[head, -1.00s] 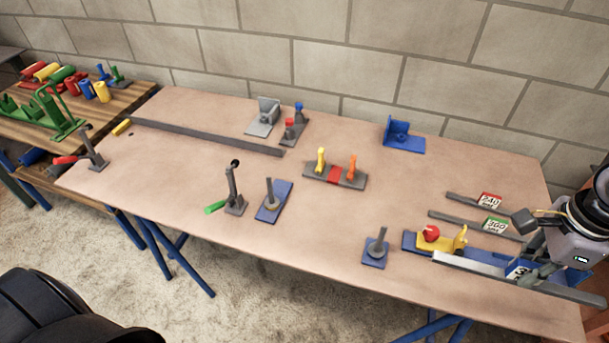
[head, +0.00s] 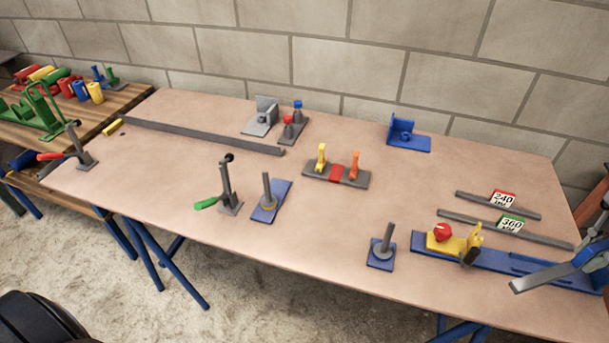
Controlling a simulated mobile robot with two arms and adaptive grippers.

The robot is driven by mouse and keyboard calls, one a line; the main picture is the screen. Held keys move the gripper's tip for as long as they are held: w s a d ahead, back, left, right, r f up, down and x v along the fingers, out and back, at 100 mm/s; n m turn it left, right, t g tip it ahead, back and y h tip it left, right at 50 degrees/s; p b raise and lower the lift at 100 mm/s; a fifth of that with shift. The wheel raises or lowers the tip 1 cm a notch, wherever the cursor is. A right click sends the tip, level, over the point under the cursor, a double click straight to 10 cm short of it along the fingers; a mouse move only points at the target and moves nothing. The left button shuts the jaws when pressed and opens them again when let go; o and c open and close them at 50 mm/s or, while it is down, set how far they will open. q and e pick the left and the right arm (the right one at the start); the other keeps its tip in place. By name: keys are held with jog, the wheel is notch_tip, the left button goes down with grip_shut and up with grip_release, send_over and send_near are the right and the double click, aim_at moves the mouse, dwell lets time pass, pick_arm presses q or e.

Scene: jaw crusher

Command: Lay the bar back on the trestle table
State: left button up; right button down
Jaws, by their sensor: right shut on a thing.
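My right gripper (head: 600,247) is at the right edge, partly cut off by the frame. It is shut on a grey bar (head: 540,277) with a blue part near the grip. The bar's near end points left, in front of the blue fixture (head: 490,256) with the yellow clamp and red knob. The bar looks raised above the trestle table (head: 330,235); its far end is hidden or out of view. My left gripper is not in view.
Two grey bars lie behind the fixture, one with a red 240 tag (head: 503,199), one with a green 360 tag (head: 510,224). A long grey bar (head: 205,136) lies at the back left. A blue post stand (head: 382,252) stands left of the fixture.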

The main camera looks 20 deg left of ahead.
jog(key=m, duration=0.2)
jog(key=d+m+b, duration=0.1)
jog(key=shift+w+f+m, duration=0.25)
jog(key=shift+f+m, duration=0.05)
jog(key=shift+m, duration=0.1)
jog(key=m, duration=0.2)
jog(key=shift+w+d+m, duration=0.1)
jog(key=shift+d+m, duration=0.2)
jog(key=shift+d, duration=0.1)
jog(key=shift+f, duration=0.1)
notch_tip(320, 180, down, 5)
jog(key=b, duration=0.2)
send_near(526, 314)
jog(key=shift+p, duration=0.3)
jog(key=shift+f, duration=2.7)
